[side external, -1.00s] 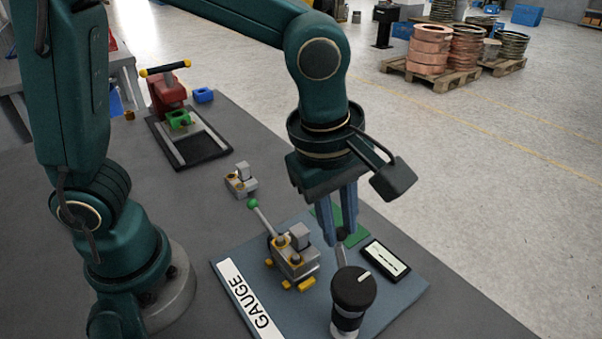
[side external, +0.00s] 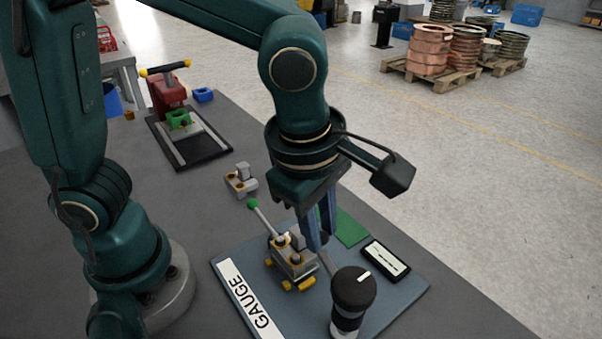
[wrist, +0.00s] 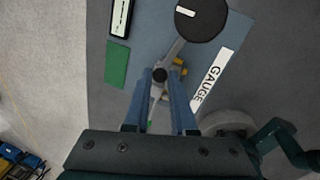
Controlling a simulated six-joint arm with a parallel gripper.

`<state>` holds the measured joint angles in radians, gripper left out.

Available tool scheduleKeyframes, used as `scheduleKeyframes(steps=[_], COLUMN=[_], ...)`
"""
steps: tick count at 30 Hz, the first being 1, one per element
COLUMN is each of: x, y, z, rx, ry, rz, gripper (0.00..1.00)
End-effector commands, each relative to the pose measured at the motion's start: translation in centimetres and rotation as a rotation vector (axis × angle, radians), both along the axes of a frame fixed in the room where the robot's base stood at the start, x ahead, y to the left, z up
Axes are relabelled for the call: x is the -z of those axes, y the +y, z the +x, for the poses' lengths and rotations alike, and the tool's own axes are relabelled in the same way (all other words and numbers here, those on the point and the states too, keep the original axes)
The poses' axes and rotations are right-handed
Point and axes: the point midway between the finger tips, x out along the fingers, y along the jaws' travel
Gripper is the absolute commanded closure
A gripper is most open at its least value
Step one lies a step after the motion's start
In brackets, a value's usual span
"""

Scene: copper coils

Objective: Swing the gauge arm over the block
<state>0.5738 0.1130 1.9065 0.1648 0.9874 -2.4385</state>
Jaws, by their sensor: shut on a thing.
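My gripper (side external: 318,243) is shut on the end of the gauge arm (side external: 326,263), a thin grey bar from the black-capped gauge post (side external: 353,290). In the wrist view the arm (wrist: 174,50) runs from the round black cap (wrist: 200,17) to a dark knob between my fingertips (wrist: 160,76). The grey block (side external: 296,236) sits on a clamp fixture (side external: 293,266) with yellow feet and a green-tipped lever (side external: 257,212). My fingers partly hide the block in the side view. The arm's end is close to the block's right side; I cannot tell how far it overlaps.
The blue-grey gauge plate (side external: 395,295) carries a GAUGE label (side external: 247,298), a green pad (side external: 350,228) and a display (side external: 386,258). A second grey part (side external: 241,181) lies behind the plate. A red press (side external: 166,92) stands farther back on the bench.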

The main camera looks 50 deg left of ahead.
Motion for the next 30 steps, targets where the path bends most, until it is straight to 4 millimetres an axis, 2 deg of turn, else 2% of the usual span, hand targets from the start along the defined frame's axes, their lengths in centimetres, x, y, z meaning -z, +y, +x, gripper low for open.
scheduleKeyframes(steps=[4,5,6,7,17,30], x=[-0.1,-0.1,-0.1,-0.1,-0.2,-4.9], y=[0.0,0.0,0.0,0.0,0.0,-0.2], z=[-0.1,-0.1,-0.1,-0.1,-0.1,-1.0], rx=[-0.001,-0.001,0.000,0.000,0.001,0.001], ry=[0.003,0.003,0.003,0.003,0.002,0.001], rz=[0.000,-0.001,-0.001,-0.001,0.000,-0.001], gripper=[1.00,0.65,0.49,0.46,0.46,0.46])
